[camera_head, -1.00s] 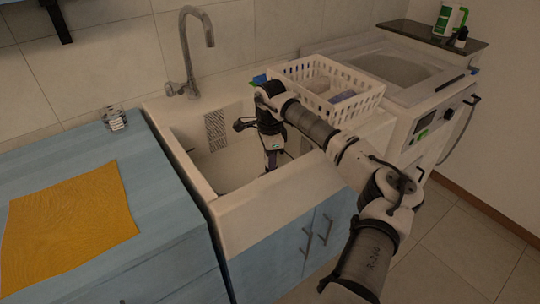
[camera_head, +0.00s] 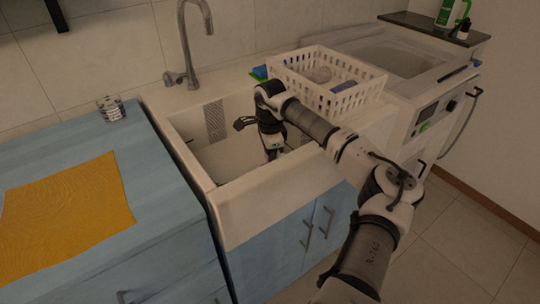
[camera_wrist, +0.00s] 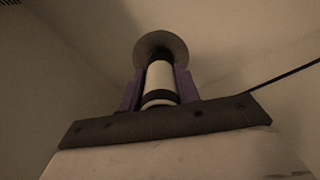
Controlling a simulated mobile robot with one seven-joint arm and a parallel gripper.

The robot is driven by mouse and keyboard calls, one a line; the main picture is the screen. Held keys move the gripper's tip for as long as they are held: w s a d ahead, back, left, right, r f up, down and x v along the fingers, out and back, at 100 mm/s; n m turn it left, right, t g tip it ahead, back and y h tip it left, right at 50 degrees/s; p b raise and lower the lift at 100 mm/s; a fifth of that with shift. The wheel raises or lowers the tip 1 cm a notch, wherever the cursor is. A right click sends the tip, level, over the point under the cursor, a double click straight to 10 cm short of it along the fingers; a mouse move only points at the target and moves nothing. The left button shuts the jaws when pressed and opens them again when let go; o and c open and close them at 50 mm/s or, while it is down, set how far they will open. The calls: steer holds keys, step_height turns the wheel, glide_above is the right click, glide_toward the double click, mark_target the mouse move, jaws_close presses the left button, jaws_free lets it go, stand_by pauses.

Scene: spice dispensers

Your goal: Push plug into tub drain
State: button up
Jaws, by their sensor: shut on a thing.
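The tub (camera_head: 235,160) is a deep white basin set in the blue counter. My arm reaches down into it, and the front wall hides my fingertips in the head view. In the wrist view my gripper (camera_wrist: 158,84) has purple fingers shut on both sides of a white cylinder with dark bands, which I take for the plug (camera_wrist: 159,76). A dark round disc (camera_wrist: 147,41) shows around the cylinder's far end. It looks like the drain, but I cannot tell whether the plug is touching it or inside it.
A white basket (camera_head: 345,97) with items stands at the tub's right back. A curved faucet (camera_head: 184,42) rises behind the tub. A glass (camera_head: 111,108) and an orange cloth (camera_head: 70,208) are on the left counter. A dark thin line (camera_wrist: 285,74) crosses the wrist view's right side.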

steer(key=shift+f+b, duration=0.65)
steer(key=shift+f, duration=0.45)
steer(key=o, duration=1.1)
steer(key=shift+c, duration=0.2)
